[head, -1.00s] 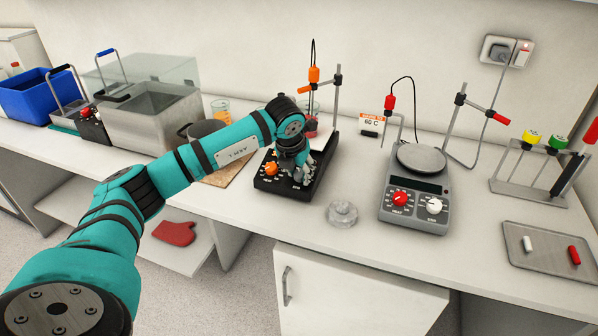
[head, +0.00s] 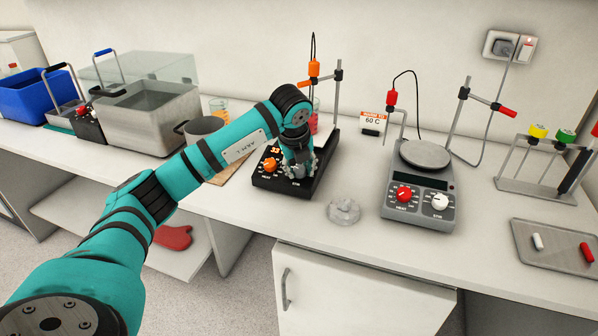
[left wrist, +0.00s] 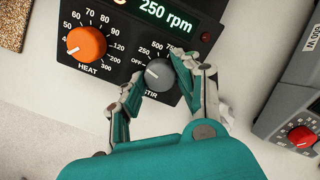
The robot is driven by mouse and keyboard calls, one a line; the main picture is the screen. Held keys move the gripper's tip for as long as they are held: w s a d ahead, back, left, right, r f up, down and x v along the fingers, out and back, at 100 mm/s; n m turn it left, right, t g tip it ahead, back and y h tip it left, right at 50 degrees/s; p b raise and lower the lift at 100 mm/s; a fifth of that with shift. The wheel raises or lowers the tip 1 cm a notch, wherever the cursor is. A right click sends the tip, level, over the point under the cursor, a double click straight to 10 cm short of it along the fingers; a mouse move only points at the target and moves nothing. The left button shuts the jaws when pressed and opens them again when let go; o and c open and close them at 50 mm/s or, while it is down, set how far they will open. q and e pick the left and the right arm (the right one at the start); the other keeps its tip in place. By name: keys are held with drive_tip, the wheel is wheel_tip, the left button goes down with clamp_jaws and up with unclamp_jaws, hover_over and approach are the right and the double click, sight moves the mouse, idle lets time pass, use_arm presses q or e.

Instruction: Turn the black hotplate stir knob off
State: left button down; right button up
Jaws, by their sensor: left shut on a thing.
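The black hotplate (head: 262,184) stands on the bench, left of the grey hotplate. In the left wrist view its panel (left wrist: 112,55) shows a green display (left wrist: 166,12) reading 250 rpm, an orange HEAT knob (left wrist: 87,43) and a dark grey STIR knob (left wrist: 159,73). My left gripper (head: 299,172) is over the right side of this panel. In the left wrist view its fingers (left wrist: 158,82) are shut on the STIR knob, one on each side. The knob's white mark points to the upper left, between OFF and 250. My right gripper is in neither view.
The grey hotplate (head: 418,217) with red and white knobs stands to the right. A clear lump-like object (head: 343,211) lies between the hotplates. A dark pot (head: 203,130) stands behind my arm. A metal tray (head: 520,250) is at the far right.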

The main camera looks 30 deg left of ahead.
use_arm(q)
drive_tip(key=shift+n+b, duration=0.35)
drive_tip(key=shift+n, duration=1.15)
drive_tip(key=shift+r, duration=0.1)
drive_tip(key=c, duration=0.9)
unclamp_jaws()
drive_tip(key=shift+c, duration=0.2)
drive_tip(key=shift+r, duration=0.2)
drive_tip(key=v, duration=1.1)
drive_tip(key=shift+r, duration=0.25)
